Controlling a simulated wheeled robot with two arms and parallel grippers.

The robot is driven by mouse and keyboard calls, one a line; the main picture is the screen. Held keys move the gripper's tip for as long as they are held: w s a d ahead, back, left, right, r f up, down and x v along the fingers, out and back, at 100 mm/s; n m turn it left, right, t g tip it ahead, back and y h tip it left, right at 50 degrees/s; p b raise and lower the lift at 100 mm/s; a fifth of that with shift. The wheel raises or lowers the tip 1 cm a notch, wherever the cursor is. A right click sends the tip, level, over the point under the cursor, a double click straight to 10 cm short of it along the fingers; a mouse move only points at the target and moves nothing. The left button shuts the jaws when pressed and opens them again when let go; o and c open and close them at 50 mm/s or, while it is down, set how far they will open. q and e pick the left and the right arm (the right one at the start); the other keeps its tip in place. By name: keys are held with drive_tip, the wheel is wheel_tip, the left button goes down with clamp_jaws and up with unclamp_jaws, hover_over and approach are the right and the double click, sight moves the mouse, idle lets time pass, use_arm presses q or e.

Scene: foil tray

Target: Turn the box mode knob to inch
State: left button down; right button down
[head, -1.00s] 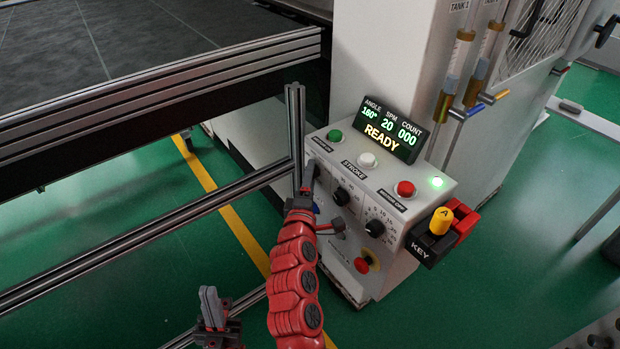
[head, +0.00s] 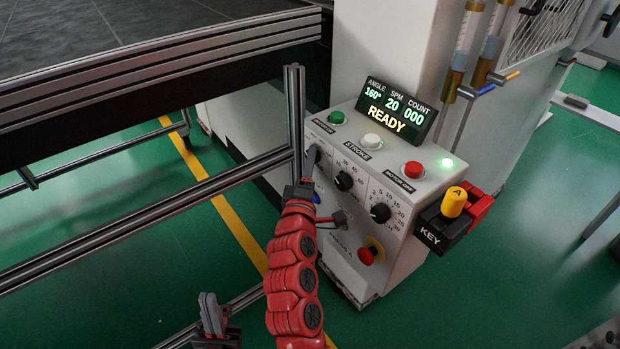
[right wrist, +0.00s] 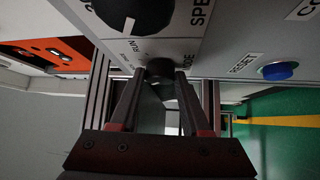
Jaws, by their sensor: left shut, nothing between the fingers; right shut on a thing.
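The control box (head: 345,255) stands with its sloping panel facing me, and its display reads READY. My right gripper (head: 312,163) is at the left part of the front panel and covers the mode knob in the head view. In the right wrist view, the right gripper's fingers (right wrist: 158,84) are closed on a small dark round knob (right wrist: 160,68) beside the lettering MODE and RUN. Which way the knob points is hard to make out. My left gripper (head: 212,313) is shut and empty, low in the head view, away from the box.
A larger black knob (right wrist: 120,12) sits close to the gripped one. A blue reset button (right wrist: 278,71) is on the panel. A metal post (head: 295,110) stands just left of the box.

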drive_tip(key=m+t+h+b, duration=0.1)
drive_tip(key=m+b, duration=0.1)
drive_tip(key=b, duration=0.5)
drive_tip(key=m+t+h+b, duration=0.1)
drive_tip(key=m+b, duration=0.1)
drive_tip(key=b, duration=0.5)
drive_tip(key=f+m+t+h+b, duration=0.1)
drive_tip(key=m+b, duration=0.1)
drive_tip(key=b, duration=0.5)
drive_tip(key=shift+w+a+b, duration=0.1)
drive_tip(key=shift+w+b, duration=0.05)
drive_tip(key=shift+b, duration=0.2)
drive_tip(key=shift+r, duration=0.1)
drive_tip(key=shift+c, duration=1.8)
unclamp_jaws()
drive_tip(key=p+v, duration=0.1)
drive_tip(key=v, duration=1.6)
drive_tip(key=shift+f+p, duration=0.3)
drive_tip(key=shift+f, duration=0.05)
